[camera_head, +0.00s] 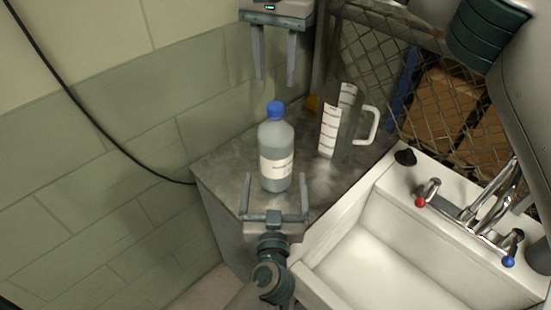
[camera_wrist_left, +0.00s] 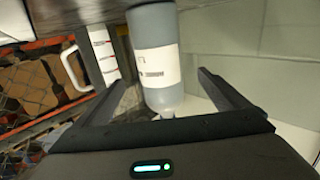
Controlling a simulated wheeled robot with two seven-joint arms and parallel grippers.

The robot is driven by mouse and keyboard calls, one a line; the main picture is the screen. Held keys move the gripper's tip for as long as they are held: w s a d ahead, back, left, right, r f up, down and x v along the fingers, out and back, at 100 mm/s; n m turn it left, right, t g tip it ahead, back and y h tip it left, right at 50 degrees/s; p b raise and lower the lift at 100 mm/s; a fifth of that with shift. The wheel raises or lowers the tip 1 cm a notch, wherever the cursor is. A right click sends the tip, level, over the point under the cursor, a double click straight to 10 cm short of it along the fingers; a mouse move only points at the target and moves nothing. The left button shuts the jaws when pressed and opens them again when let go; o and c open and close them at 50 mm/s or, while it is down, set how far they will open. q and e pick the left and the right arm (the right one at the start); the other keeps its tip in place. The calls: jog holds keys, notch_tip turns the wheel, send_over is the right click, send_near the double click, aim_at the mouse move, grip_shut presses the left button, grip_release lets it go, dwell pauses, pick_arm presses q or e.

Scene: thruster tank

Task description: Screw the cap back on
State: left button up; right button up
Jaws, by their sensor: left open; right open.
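A clear plastic bottle (camera_head: 276,143) with a white label stands upright on the grey counter. A blue cap (camera_head: 275,108) sits on top of its neck; I cannot tell how tight it is. In the left wrist view the bottle (camera_wrist_left: 154,25) appears neck-down between the open fingers, and the cap is hidden behind the gripper body.
A measuring jug (camera_head: 337,122) with a white handle stands right of the bottle. A white sink (camera_head: 365,265) with a tap (camera_head: 470,208) lies to the right. A wire mesh (camera_head: 372,50) and tiled wall (camera_head: 110,130) bound the counter. The counter (camera_head: 222,165) left of the bottle is clear.

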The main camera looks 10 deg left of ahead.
aim_at(276, 105)
pick_arm(q)
jog(key=w+a, duration=0.3)
jog(key=w, duration=1.1)
jog(key=shift+w, duration=0.15)
jog(key=c, duration=2.1)
pick_arm(e)
jog(key=n, duration=0.4)
jog(key=shift+a+n, duration=0.1)
jog(key=shift+n, duration=0.3)
pick_arm(q)
jog(key=shift+c, duration=0.2)
pick_arm(e)
jog(key=n, duration=0.4)
jog(key=shift+f, duration=0.15)
jog(key=shift+f, duration=3.85)
